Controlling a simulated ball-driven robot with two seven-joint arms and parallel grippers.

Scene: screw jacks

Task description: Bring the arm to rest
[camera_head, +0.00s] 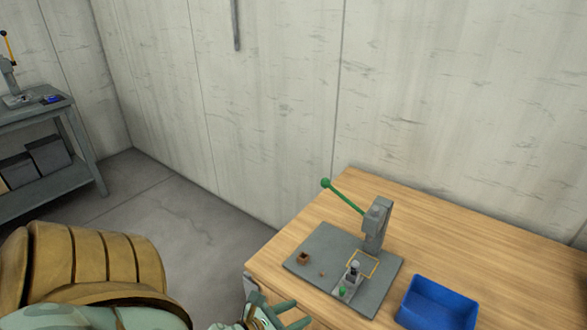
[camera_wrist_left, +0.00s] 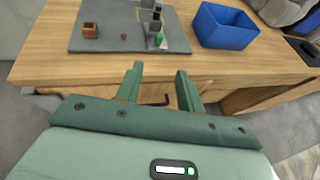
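My left gripper (camera_head: 289,311) is at the front left edge of the wooden table in the head view. In the left wrist view the left gripper (camera_wrist_left: 158,76) shows two green fingers apart with nothing between them. The fingers point toward the table's front edge, with the grey plate beyond them. My left arm comes in from the lower left of the head view. My right gripper does not show in either view.
A press with a green lever (camera_head: 345,198) stands on a grey plate (camera_head: 318,242) on the wooden table (camera_head: 448,224). A small brown box (camera_head: 303,258) sits on the plate. A blue bin (camera_head: 437,305) stands to the right. A grey shelf table (camera_head: 45,110) stands far left.

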